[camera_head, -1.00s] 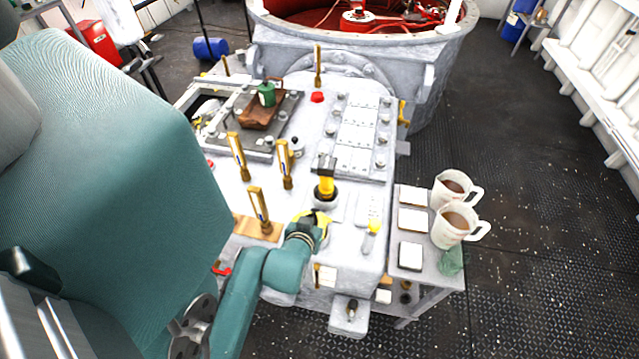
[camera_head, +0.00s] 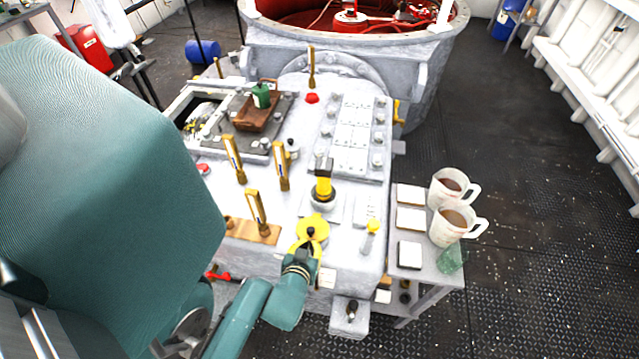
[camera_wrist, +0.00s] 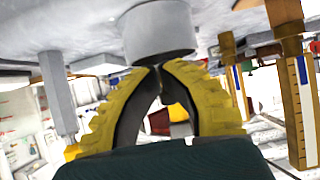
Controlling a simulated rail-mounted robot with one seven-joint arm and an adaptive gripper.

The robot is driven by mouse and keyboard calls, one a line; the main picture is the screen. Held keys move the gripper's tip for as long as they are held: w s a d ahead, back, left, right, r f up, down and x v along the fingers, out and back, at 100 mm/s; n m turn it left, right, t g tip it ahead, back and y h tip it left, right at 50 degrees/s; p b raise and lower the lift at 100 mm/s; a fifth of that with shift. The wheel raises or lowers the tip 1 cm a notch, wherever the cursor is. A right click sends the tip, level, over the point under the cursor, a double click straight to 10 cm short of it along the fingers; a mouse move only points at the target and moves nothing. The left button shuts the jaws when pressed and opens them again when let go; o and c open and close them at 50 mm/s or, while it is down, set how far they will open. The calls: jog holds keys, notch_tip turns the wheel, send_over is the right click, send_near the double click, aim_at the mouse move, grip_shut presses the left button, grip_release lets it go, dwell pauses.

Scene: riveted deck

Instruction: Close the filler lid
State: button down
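A grey cylinder (camera_wrist: 158,30) is right at the tips.
Two measuring jugs (camera_head: 454,226) stand on the right side shelf. A brown tray (camera_head: 257,119) with a green can lies at the back left.

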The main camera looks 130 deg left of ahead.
jog(key=shift+f, duration=0.35)
dwell(0.5)
dwell(0.3)
